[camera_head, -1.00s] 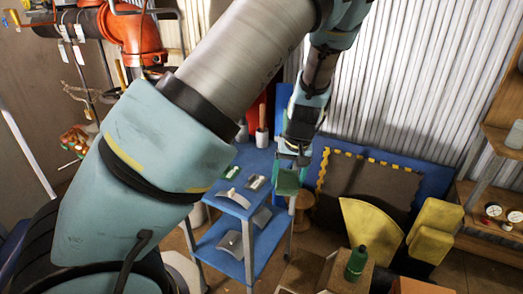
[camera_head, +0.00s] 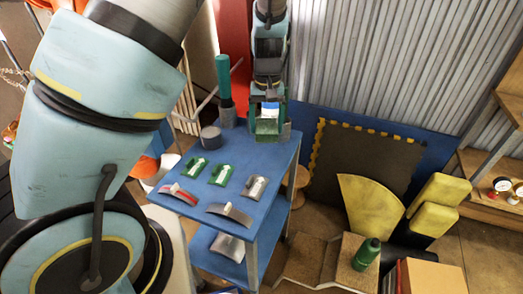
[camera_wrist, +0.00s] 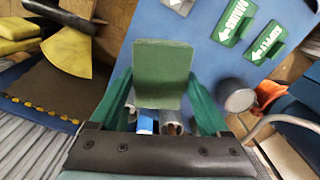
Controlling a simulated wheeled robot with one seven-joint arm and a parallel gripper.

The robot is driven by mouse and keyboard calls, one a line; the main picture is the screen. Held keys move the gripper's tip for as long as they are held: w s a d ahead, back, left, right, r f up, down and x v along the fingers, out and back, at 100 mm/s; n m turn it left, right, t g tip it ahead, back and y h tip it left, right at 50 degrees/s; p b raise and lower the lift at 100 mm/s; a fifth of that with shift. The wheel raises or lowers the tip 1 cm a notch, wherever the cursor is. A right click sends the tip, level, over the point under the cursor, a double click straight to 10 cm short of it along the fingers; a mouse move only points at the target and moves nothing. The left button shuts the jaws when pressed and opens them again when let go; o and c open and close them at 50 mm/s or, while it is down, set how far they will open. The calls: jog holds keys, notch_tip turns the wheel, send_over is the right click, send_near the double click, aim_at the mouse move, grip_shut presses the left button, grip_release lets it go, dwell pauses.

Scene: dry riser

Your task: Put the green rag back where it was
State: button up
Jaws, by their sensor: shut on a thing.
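The green rag (camera_head: 267,126) shows as a flat, squarish green piece at my gripper (camera_head: 268,117). In the wrist view the green rag (camera_wrist: 161,65) stands between the two green fingers of my gripper (camera_wrist: 160,88), which are shut on it. My gripper is over the back right corner of the blue table (camera_head: 263,214). I cannot tell whether the rag touches the tabletop. A small blue and white item (camera_wrist: 145,121) and a grey cylinder (camera_wrist: 172,124) show just below the rag in the wrist view.
Green signs with white arrows (camera_head: 194,167), a grey plate (camera_head: 255,187) and curved metal pieces (camera_head: 229,214) lie on the table. A grey cup (camera_head: 210,137) and a green-topped cylinder (camera_head: 223,78) stand left of my gripper. A green bottle (camera_head: 366,255) stands lower right. Corrugated wall (camera_head: 380,65) is behind.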

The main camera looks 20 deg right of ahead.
aim_at(266, 159)
notch_tip(266, 159, down, 10)
jog(key=shift+w+r+p, duration=0.1)
jog(key=shift+p, duration=1.05)
jog(key=o, duration=1.2)
jog(key=shift+c, duration=0.2)
notch_tip(266, 159, up, 12)
jog(key=shift+b, duration=1)
jog(key=s+a+r+n, duration=0.1)
jog(key=a+r, duration=0.2)
jog(key=a, duration=0.7)
jog(key=s+a+r+n+t, duration=0.1)
jog(key=a+r, duration=0.2)
jog(key=a, duration=0.7)
jog(key=s+a+r+n, duration=0.1)
jog(key=s+a+r, duration=0.1)
jog(key=a, duration=0.8)
jog(key=shift+r+t, duration=0.4)
